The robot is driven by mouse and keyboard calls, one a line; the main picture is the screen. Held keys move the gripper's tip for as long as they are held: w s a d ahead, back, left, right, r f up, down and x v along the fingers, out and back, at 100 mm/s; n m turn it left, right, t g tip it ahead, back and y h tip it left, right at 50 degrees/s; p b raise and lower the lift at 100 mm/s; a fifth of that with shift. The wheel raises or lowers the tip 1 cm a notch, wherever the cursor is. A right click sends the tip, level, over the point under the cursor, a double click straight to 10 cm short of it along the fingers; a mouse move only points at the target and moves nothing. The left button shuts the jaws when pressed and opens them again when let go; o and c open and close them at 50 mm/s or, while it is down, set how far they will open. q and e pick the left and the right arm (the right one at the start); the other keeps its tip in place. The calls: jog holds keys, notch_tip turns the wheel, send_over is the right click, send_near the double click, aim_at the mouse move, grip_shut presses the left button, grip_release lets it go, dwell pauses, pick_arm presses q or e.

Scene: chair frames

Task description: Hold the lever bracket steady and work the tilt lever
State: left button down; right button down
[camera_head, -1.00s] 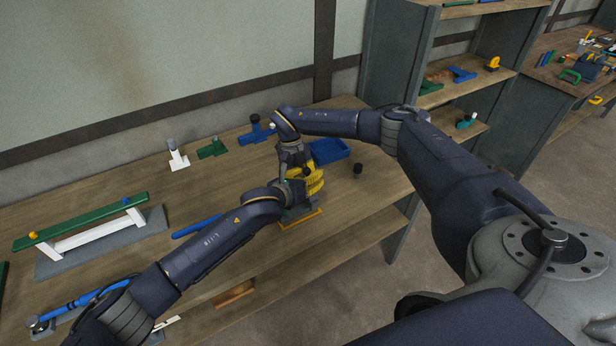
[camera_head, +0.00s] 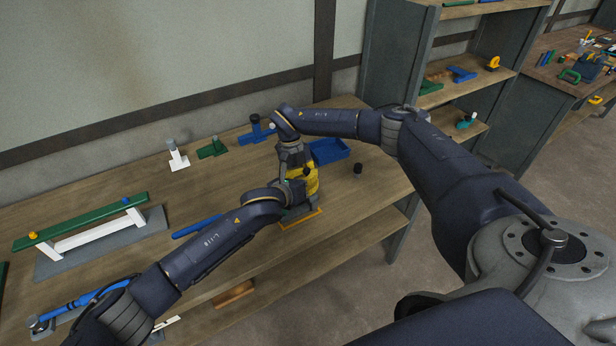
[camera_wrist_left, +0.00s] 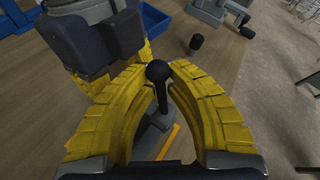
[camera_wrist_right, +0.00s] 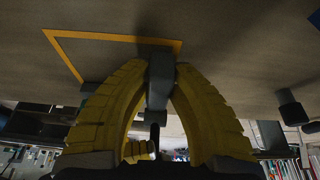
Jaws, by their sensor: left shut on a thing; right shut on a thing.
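The tilt lever is a thin rod with a black knob (camera_wrist_left: 158,72), seen in the left wrist view. My left gripper (camera_wrist_left: 160,80) is shut on the lever, with a yellow finger on each side of the knob. The lever bracket is a grey piece (camera_wrist_right: 160,75), seen between the yellow fingers in the right wrist view. My right gripper (camera_wrist_right: 160,85) is shut on it. In the head view the bracket's grey base (camera_head: 294,214) shows partly beside the yellow outline on the bench; both hands hide most of the bracket and lever.
A blue bin (camera_head: 330,151) and a black peg (camera_head: 358,168) stand just behind and right of the hands. A blue bar (camera_head: 197,227) lies to the left. Green and blue brackets (camera_head: 212,148) stand along the wall. The bench's front edge is close.

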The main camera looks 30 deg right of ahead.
pick_arm(q)
jog(key=shift+s, duration=0.15)
jog(key=s+m+t, duration=0.1)
jog(key=s+m+t+h, duration=0.1)
jog(key=m, duration=0.1)
jog(key=shift+s+a+r+t, duration=0.1)
jog(key=shift+s+a+t, duration=0.05)
jog(key=shift+s+t, duration=0.2)
jog(key=shift+s+m+t+h, duration=0.65)
jog(key=shift+s+m+h, duration=0.5)
jog(key=shift+m, duration=0.45)
jog(key=shift+s+f, duration=0.15)
jog(key=shift+f, duration=0.05)
jog(key=c, duration=1.3)
grip_release()
jog(key=shift+o, duration=0.2)
jog(key=shift+a+f, duration=0.1)
jog(key=shift+a, duration=0.05)
jog(key=v, duration=1.1)
jog(key=shift+s+a, duration=0.25)
jog(key=shift+a, duration=0.1)
